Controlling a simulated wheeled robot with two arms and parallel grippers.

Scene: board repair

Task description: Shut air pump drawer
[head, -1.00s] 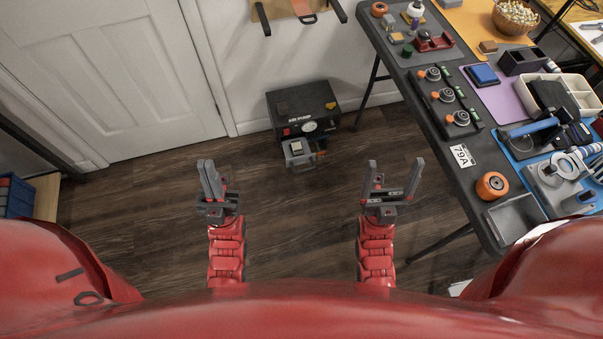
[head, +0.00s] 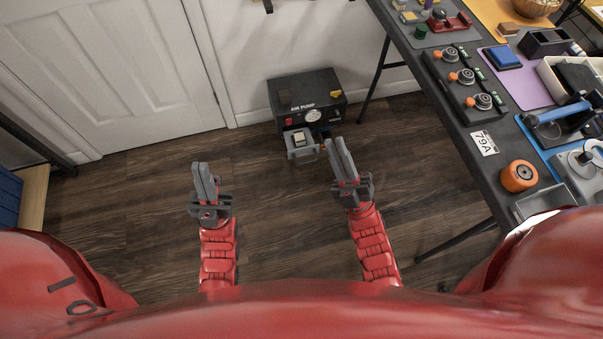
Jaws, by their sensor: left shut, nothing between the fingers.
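The air pump (head: 318,90) is a black box on the floor against the wall, with a gauge and a red switch on its front. Its grey drawer (head: 301,153) sticks out open at the lower left of the front, with a small pale block (head: 299,139) in it. My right gripper (head: 336,143) is just right of the drawer in the picture; its fingers look closed together and seem empty. I cannot tell if it touches the drawer. My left gripper (head: 200,166) is shut and empty over the floor, well left of the drawer.
A dark workbench (head: 455,135) with tools and an orange roll (head: 519,176) stands on the right, its leg (head: 374,80) close to the pump. A white door (head: 110,70) is at the left. The wooden floor before the pump is clear.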

